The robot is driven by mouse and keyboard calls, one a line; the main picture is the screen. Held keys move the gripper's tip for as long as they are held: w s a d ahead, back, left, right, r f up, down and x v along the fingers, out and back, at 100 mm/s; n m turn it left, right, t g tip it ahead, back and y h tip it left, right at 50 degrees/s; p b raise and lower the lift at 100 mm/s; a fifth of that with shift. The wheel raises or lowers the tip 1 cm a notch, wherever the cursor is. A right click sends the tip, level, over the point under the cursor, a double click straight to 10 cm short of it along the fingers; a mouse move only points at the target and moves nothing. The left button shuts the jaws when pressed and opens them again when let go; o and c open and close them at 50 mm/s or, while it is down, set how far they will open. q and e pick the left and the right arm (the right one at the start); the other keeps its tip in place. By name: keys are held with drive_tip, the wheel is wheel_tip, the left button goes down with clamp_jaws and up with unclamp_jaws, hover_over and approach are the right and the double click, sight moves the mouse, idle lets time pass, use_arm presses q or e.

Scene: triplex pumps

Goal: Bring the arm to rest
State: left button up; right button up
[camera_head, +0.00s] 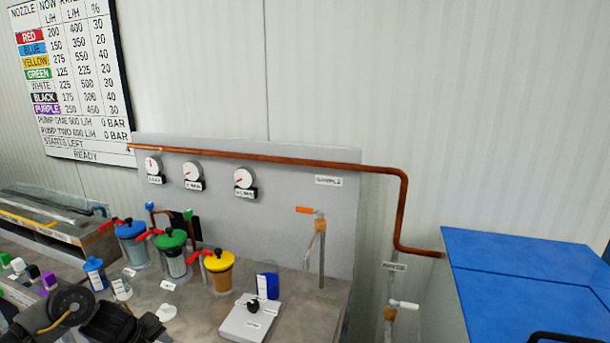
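My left gripper (108,322) shows as dark, rounded parts low at the left, over the near edge of the grey bench (205,318). Its fingertips cannot be made out, so I cannot tell whether it is open or shut. I see nothing held in it. My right gripper cannot be made out in this view.
Blue (132,243), green (173,254) and yellow-lidded (220,270) canisters with red handles stand on the bench. Gauges (193,175) and a copper pipe (300,160) run along the back panel. A blue-topped cabinet (520,270) stands right. Small bottles (95,273) sit near my gripper.

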use_arm(q)
drive_tip(key=s+d+f+n+h, duration=0.1)
drive_tip(key=d+f+n, duration=0.3)
drive_tip(key=f, duration=0.5)
drive_tip(key=s+d+f+n+h, duration=0.15)
drive_tip(key=d+f+n, duration=0.25)
drive_tip(key=f, duration=0.5)
drive_tip(key=s+d+f+n, duration=0.2)
drive_tip(key=s+f+n, duration=0.4)
drive_tip(key=f, duration=0.5)
drive_tip(key=s+f+n+y, duration=0.1)
drive_tip(key=s+f+n, duration=0.2)
drive_tip(key=s+f, duration=0.45)
drive_tip(key=s+f+n+y, duration=0.15)
drive_tip(key=s+f, duration=0.35)
drive_tip(key=s, duration=0.5)
drive_tip(key=s+f+n+g+y, duration=0.1)
drive_tip(key=s+f+n, duration=0.1)
drive_tip(key=s, duration=1)
drive_tip(key=s+f+n+g, duration=0.2)
drive_tip(key=s+f+n, duration=0.1)
drive_tip(key=s, duration=1)
drive_tip(key=shift+d+f+g+y, duration=0.3)
drive_tip(key=shift+d+f+y, duration=0.15)
drive_tip(key=shift+f, duration=0.45)
